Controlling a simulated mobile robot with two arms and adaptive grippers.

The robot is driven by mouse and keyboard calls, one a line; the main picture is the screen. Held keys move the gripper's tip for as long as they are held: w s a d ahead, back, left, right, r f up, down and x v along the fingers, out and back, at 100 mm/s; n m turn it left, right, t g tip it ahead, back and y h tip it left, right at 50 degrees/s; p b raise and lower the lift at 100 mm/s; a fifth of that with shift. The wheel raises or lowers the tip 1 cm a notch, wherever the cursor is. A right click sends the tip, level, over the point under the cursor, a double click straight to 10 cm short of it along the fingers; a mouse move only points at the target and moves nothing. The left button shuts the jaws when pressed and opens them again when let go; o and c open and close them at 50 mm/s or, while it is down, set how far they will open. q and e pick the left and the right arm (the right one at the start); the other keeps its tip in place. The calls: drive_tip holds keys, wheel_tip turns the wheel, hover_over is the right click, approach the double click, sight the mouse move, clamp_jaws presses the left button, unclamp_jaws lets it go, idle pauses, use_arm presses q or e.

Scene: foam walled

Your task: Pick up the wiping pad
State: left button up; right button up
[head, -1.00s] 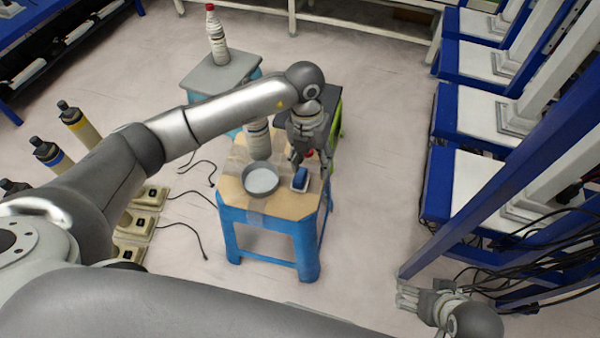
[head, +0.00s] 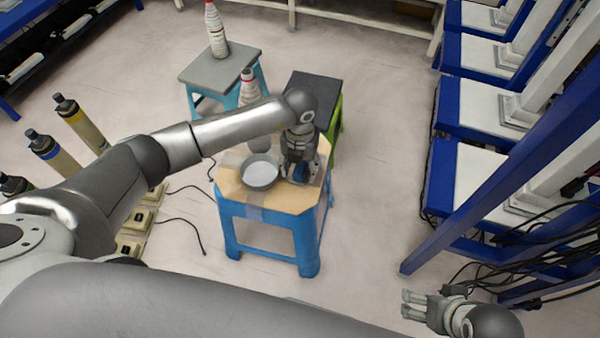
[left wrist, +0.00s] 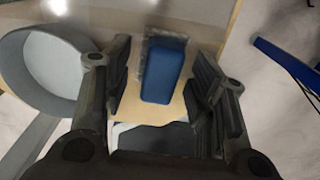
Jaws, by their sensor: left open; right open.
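The wiping pad (left wrist: 163,72) is a small blue block on the wooden top of a blue-legged stool (head: 280,204). In the left wrist view it lies between the two spread fingers of my left gripper (left wrist: 164,92), with a gap on each side. In the head view my left gripper (head: 298,172) points down over the pad (head: 301,187) and hides much of it. My left gripper is open and empty. My right gripper (head: 414,305) is open and empty at the lower right, far from the stool.
A grey bowl (head: 260,172) stands just left of the pad; it also shows in the left wrist view (left wrist: 22,92). A bottle (head: 249,90) stands behind it. A black-topped stool (head: 314,88) and a grey-topped stool (head: 222,68) stand behind. Blue frames (head: 455,205) line the right.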

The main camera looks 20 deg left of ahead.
sight(295, 174)
use_arm(q)
drive_tip(key=shift+f, duration=0.35)
drive_tip(key=shift+r, duration=0.1)
drive_tip(key=c, duration=1.1)
use_arm(e)
drive_tip(key=shift+f, duration=0.1)
use_arm(q)
drive_tip(key=shift+r, duration=0.6)
drive_tip(key=r, duration=0.1)
drive_tip(key=s+r+p, duration=0.1)
drive_tip(key=r, duration=0.1)
drive_tip(key=s+r+p, duration=0.1)
drive_tip(key=r, duration=0.1)
drive_tip(key=shift+s+a, duration=0.2)
drive_tip(key=shift+a, duration=0.1)
drive_tip(key=s+a+r+p, duration=0.2)
drive_tip(key=s+r, duration=0.4)
drive_tip(key=s, duration=0.5)
drive_tip(key=shift+s+a+r, duration=0.15)
drive_tip(key=shift+a+r, duration=0.05)
drive_tip(key=shift+r, duration=0.2)
use_arm(e)
drive_tip(key=x, duration=0.8)
drive_tip(key=shift+s+f+g, duration=0.2)
drive_tip(key=shift+s+g, duration=0.1)
drive_tip(key=shift+s, duration=0.1)
